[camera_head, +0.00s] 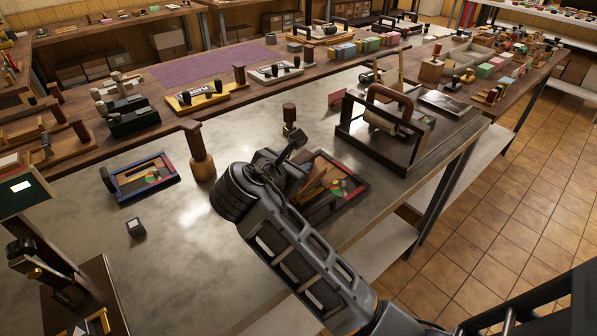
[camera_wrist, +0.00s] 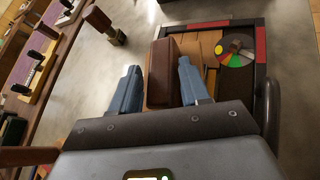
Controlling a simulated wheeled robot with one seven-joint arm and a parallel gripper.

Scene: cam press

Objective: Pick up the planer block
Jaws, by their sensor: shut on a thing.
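In the wrist view the planer block (camera_wrist: 161,88), a brown wooden block with a darker top, stands between the two blue-grey fingers of my gripper (camera_wrist: 158,66). My gripper is shut on it. The block is over or beside the left part of a dark tray with red corners (camera_wrist: 262,42), which holds light wood and a coloured disc. In the head view my gripper (camera_head: 284,178) is over the left side of this tray (camera_head: 358,192). It hides the block there. I cannot tell whether the block touches the tray.
A blue-rimmed tray (camera_head: 124,200) lies at left, near a wooden-handled tool (camera_head: 201,160) and a small dark cube (camera_head: 135,228). A roller press frame (camera_head: 395,150) stands right of my gripper. The grey tabletop (camera_head: 185,260) is clear at front; its edge runs along the right.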

